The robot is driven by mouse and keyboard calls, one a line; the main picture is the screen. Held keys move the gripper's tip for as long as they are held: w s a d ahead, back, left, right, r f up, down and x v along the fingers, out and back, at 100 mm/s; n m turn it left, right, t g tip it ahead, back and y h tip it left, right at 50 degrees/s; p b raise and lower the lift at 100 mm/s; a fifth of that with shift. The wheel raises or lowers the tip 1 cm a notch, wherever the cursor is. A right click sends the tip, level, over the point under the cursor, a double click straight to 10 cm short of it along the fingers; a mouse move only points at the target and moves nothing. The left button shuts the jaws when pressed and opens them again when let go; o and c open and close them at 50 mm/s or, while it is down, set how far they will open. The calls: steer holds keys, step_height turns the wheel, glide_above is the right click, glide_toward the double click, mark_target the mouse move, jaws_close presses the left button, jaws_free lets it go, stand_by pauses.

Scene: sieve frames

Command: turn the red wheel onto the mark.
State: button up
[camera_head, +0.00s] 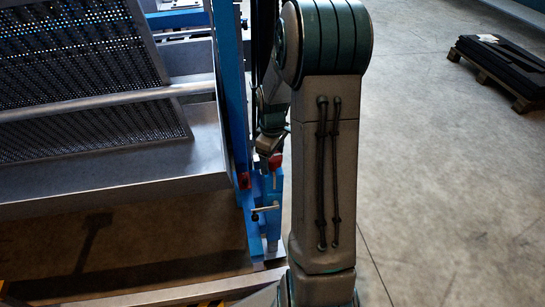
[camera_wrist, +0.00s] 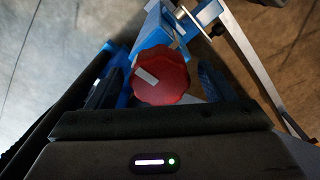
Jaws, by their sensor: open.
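The red wheel (camera_wrist: 172,88) has a scalloped rim and a pale stripe on its face, left of centre in the wrist view. It sits by a blue post (camera_wrist: 152,38). My gripper (camera_wrist: 160,82) is open, with one dark finger on each side of the wheel and visible gaps between. I cannot tell whether the fingertips reach down to its rim. In the head view the wheel (camera_head: 276,160) is a small red patch just below my gripper (camera_head: 268,148), partly hidden by my arm. I cannot make out a separate mark beside the wheel.
A blue frame (camera_head: 228,80) carries a large perforated sieve panel (camera_head: 75,70) and a grey trough (camera_head: 190,150) on the left. A lever with a pale handle (camera_head: 265,209) sticks out below the wheel. A loaded pallet (camera_head: 500,65) stands far right; the floor between is clear.

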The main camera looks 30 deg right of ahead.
steer(key=shift+c, duration=0.4)
steer(key=c, duration=0.9)
steer(key=shift+m, duration=0.4)
steer(key=m+p, duration=0.1)
steer(key=m, duration=0.2)
steer(key=shift+r+m, duration=0.1)
steer(key=shift+m, duration=0.2)
steer(key=m+p, duration=0.1)
steer(key=m, duration=0.3)
steer(key=shift+m, duration=0.4)
steer(key=m+p, duration=0.1)
steer(key=m, duration=0.4)
steer(key=shift+p, duration=0.3)
steer(key=shift+m+p, duration=0.75)
steer(key=shift+m, duration=1.45)
